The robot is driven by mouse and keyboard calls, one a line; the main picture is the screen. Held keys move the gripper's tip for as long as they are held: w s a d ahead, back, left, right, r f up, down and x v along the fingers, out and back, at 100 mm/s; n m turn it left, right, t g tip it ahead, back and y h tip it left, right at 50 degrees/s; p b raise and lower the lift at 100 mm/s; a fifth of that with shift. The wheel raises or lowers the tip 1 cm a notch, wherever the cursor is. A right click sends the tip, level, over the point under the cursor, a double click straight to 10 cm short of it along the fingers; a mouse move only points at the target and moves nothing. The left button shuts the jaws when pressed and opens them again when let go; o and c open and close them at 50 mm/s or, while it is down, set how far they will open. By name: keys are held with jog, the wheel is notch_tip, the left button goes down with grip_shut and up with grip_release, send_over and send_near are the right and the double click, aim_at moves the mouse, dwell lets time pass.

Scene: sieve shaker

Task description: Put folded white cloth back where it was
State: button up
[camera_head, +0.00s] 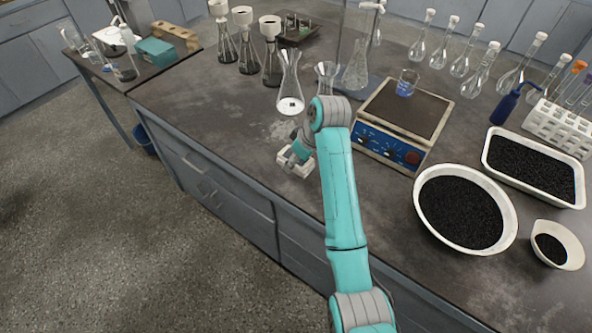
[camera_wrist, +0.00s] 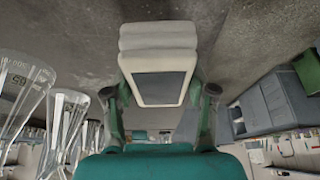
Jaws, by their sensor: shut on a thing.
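The folded white cloth (camera_head: 291,164) is at the bench's front edge in the head view, partly covered by my gripper (camera_head: 298,153). In the wrist view the folded cloth (camera_wrist: 158,42) shows as stacked pale layers with a dark grey face towards me. My gripper (camera_wrist: 163,95) has one finger on each side of it and is shut on it. I cannot tell whether the cloth touches the bench.
The grey bench (camera_head: 190,105) has a pale smudge (camera_head: 283,130) behind the cloth. A conical flask (camera_head: 290,85) stands close behind, and a blue-fronted hotplate (camera_head: 400,120) stands to the right. Free bench lies left of my gripper.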

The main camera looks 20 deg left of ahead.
aim_at(296, 176)
jog(key=shift+f, duration=2.5)
jog(key=shift+f, duration=0.1)
jog(key=o, duration=1.2)
jog(key=shift+o, duration=0.2)
jog(key=v, duration=1.2)
